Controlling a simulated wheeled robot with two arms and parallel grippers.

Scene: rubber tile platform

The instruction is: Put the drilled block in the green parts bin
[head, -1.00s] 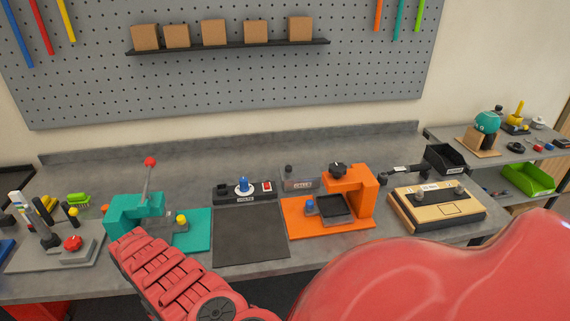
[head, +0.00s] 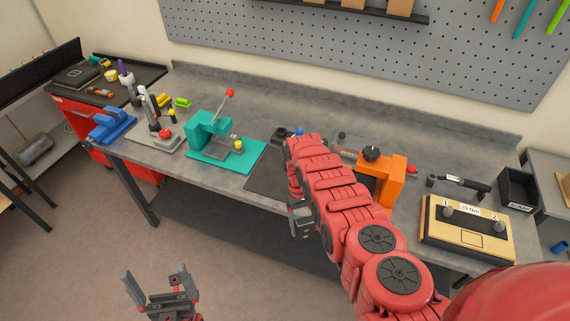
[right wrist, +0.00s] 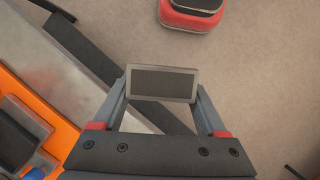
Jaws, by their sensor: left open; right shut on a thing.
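My right gripper (head: 302,228) hangs at the bench's front edge, partly hidden by my right arm. In the right wrist view, the right gripper (right wrist: 163,98) is shut on the drilled block (right wrist: 163,83), a grey rectangular piece with a darker face between the fingertips. No hole shows on the face turned to the camera. My left gripper (head: 158,287) is open and empty, low over the floor at the bottom left. The green parts bin is not in view now.
The bench holds a teal press (head: 212,135), an orange fixture (head: 385,180), a tan two-knob box (head: 468,230) and a black bin (head: 517,188). A red cabinet (head: 92,130) stands at left. The floor before the bench is clear.

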